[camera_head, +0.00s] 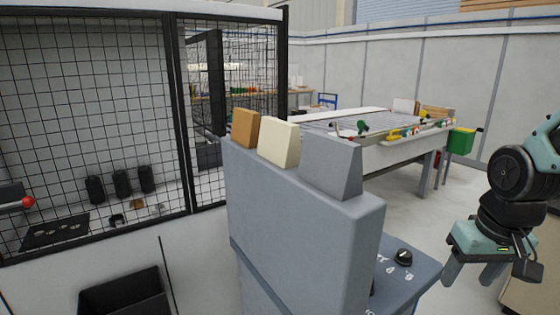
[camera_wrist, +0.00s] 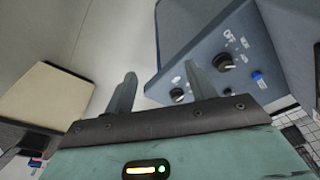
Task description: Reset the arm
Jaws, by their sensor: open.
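My gripper (camera_head: 474,270) is at the right of the head view, on the end of my teal and black arm, pointing down. Its two grey fingers are apart with nothing between them. In the wrist view my gripper (camera_wrist: 160,95) also shows open and empty. The grey-blue machine housing (camera_head: 300,215) stands to the left of my gripper, with a gap between them in the head view. Its control panel has a black knob (camera_head: 403,257); the wrist view shows a knob (camera_wrist: 223,62) near OFF lettering, beyond the right finger.
Orange, cream and grey blocks stand on top of the housing, including the cream block (camera_head: 279,142). A wire mesh fence (camera_head: 95,120) is at the left. A long worktable (camera_head: 400,150) with a green bin (camera_head: 461,141) stands behind. A beige-topped box (camera_wrist: 45,95) is left in the wrist view.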

